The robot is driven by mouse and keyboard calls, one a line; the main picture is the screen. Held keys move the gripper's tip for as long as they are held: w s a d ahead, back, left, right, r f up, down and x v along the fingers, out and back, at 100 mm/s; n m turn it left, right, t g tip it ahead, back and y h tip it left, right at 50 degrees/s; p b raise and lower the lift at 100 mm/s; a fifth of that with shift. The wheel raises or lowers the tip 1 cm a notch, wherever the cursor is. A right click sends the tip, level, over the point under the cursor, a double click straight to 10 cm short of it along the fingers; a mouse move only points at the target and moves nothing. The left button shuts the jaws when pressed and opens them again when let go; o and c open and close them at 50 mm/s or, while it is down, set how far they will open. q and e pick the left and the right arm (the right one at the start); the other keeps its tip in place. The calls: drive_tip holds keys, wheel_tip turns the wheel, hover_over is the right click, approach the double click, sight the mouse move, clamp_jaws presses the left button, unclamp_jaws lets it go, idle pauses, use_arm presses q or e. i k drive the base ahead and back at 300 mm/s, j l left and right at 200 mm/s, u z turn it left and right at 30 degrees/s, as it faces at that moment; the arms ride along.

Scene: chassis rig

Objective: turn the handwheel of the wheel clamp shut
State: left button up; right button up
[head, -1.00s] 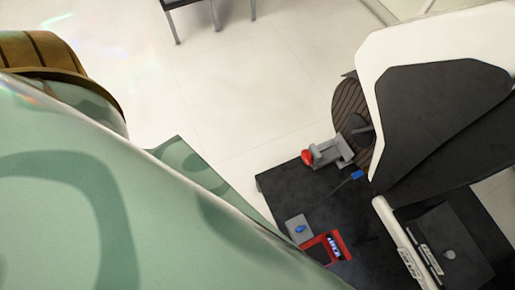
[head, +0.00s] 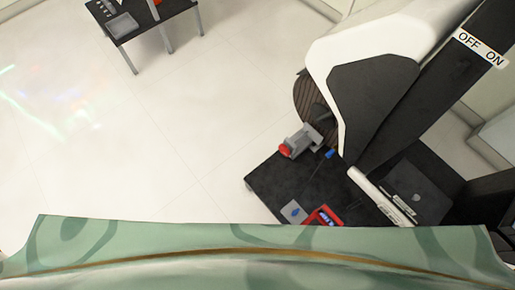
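A small grey clamp-like device (head: 305,138) with a round red part (head: 285,150) sits at the far left edge of a dark platform, beside a brown ribbed round thing (head: 301,95). It looks like the wheel clamp, and the red part may be its handwheel. It is too small to tell how far the clamp is closed. Neither of my grippers shows in the head view, and nothing is seen touching the device.
The dark platform (head: 267,184) also carries a red box (head: 324,215) and a grey block with a blue knob (head: 293,211). A white and black body (head: 374,85) rises beside the device. A green patterned surface (head: 240,237) hides the foreground.

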sight(284, 149)
drive_tip(key=j+u, duration=0.4)
drive_tip(key=i+j+u, duration=0.15)
drive_tip(key=j+u, duration=0.3)
drive_tip(key=i+j, duration=0.45)
drive_tip(key=i+j+u, duration=0.1)
drive_tip(key=i+j, duration=0.35)
drive_tip(key=i, duration=0.25)
drive_tip(key=i+z, duration=0.7)
drive_tip(key=i+j+z, duration=0.1)
drive_tip(key=z, duration=0.25)
drive_tip(key=i+l+z, duration=0.1)
drive_tip(key=z, duration=0.35)
drive_tip(key=i+z, duration=0.25)
drive_tip(key=z, duration=0.2)
drive_tip(key=i+j+z, duration=0.1)
drive_tip(key=z, duration=0.3)
drive_tip(key=i+j+z, duration=0.15)
drive_tip(key=z, duration=0.3)
drive_tip(key=i+j+z, duration=0.15)
drive_tip(key=z, duration=0.3)
drive_tip(key=i+j+z, duration=0.2)
drive_tip(key=z, duration=0.25)
drive_tip(key=i+j+z, duration=0.2)
drive_tip(key=z, duration=0.2)
drive_tip(key=i+j+z, duration=0.3)
drive_tip(key=z, duration=0.15)
drive_tip(key=i+j+z, duration=0.15)
drive_tip(key=j+z, duration=0.25)
